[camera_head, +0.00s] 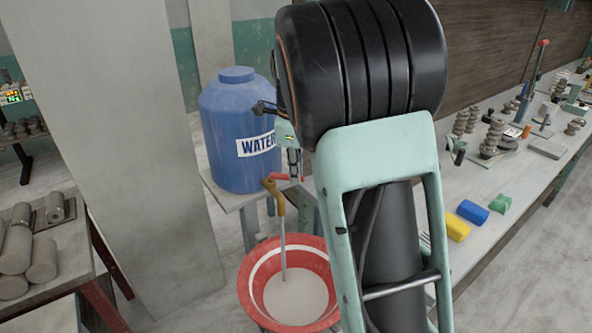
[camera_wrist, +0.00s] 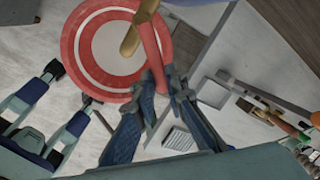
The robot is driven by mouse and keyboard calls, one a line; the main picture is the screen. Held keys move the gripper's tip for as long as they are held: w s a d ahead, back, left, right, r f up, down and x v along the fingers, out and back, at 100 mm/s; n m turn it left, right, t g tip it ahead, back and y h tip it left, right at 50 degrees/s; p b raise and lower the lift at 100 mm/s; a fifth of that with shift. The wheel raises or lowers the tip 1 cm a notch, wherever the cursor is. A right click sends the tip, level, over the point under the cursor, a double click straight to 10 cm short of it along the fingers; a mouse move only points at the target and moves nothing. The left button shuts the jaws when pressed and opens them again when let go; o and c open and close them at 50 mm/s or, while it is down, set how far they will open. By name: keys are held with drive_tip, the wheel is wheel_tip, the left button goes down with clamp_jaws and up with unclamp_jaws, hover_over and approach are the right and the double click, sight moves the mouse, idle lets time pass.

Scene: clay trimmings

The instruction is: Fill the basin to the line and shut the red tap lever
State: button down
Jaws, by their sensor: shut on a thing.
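The red tap lever (camera_head: 287,178) sticks out sideways from the brass tap (camera_head: 275,190) at the foot of the blue water barrel (camera_head: 232,125). My gripper (camera_head: 294,163) comes down onto the lever's free end; in the wrist view my gripper (camera_wrist: 161,78) has a finger on each side of the lever (camera_wrist: 150,45) and is shut on it. A stream of water (camera_head: 284,245) runs from the tap into the red basin (camera_head: 257,265). Pale water (camera_head: 300,300) covers the basin floor, with the white line around the inner wall visible above it. The basin (camera_wrist: 72,45) also shows in the wrist view.
A grey stand (camera_head: 228,198) holds the barrel. A long workbench (camera_head: 480,190) on the right carries blue, yellow and green blocks and stacked clay pieces. A table (camera_head: 70,275) with clay rolls stands on the left, beside a pillar (camera_head: 120,130). My arm hides the middle.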

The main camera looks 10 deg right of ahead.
drive_tip(key=c, duration=2)
unclamp_jaws()
drive_tip(key=shift+o, duration=0.2)
wheel_tip(320, 180, up, 12)
drive_tip(key=s, duration=0.2)
drive_tip(key=shift+a, duration=0.4)
drive_tip(key=shift+s, duration=0.1)
